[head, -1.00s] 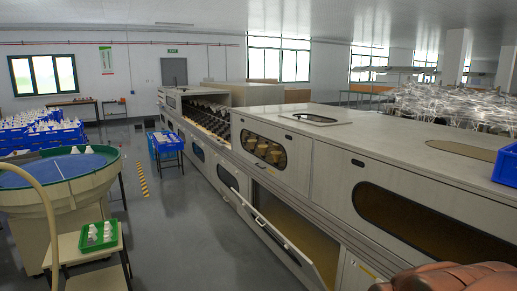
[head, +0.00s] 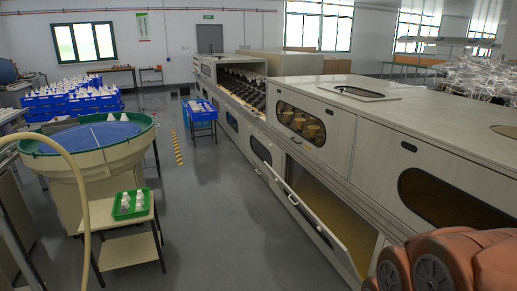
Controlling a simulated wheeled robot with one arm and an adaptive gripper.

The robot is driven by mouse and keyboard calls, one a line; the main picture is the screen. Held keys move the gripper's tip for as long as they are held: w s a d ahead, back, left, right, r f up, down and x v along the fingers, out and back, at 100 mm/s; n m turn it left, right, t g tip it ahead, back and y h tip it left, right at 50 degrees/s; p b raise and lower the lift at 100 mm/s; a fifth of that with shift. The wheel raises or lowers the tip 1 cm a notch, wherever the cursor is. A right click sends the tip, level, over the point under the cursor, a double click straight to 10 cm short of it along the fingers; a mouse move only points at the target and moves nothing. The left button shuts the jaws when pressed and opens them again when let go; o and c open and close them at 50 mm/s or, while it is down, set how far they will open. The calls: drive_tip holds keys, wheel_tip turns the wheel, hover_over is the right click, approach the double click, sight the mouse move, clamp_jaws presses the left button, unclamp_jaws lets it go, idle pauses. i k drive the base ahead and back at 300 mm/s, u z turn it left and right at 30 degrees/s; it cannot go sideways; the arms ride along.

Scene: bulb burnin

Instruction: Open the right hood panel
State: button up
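A long pale grey machine (head: 374,98) runs from the right foreground to the back. In its upper row, the nearest panel on the right (head: 440,197) is shut, with a dark oval window and a small black handle slot (head: 408,147) near its top left. The panel to its left (head: 299,122) is also shut, and round tan parts show through its window. Below, a long lower panel (head: 318,223) hangs tilted outward, leaving a gap. The near end of the machine is cut off by the frame. My gripper is not in view; an orange-brown part of my arm shows at the bottom right.
A round feeder bowl with a blue disc (head: 95,135) and a small table with a green tray (head: 131,204) stand at left. Blue crates (head: 75,95) are behind them. A blue bin stand (head: 201,112) is beside the machine. The grey aisle floor (head: 225,215) is clear.

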sight(335, 151)
drive_tip(key=u, duration=0.35)
drive_tip(key=i, duration=1.75)
drive_tip(key=u, duration=0.35)
drive_tip(key=i, duration=2.3)
drive_tip(key=z, duration=0.15)
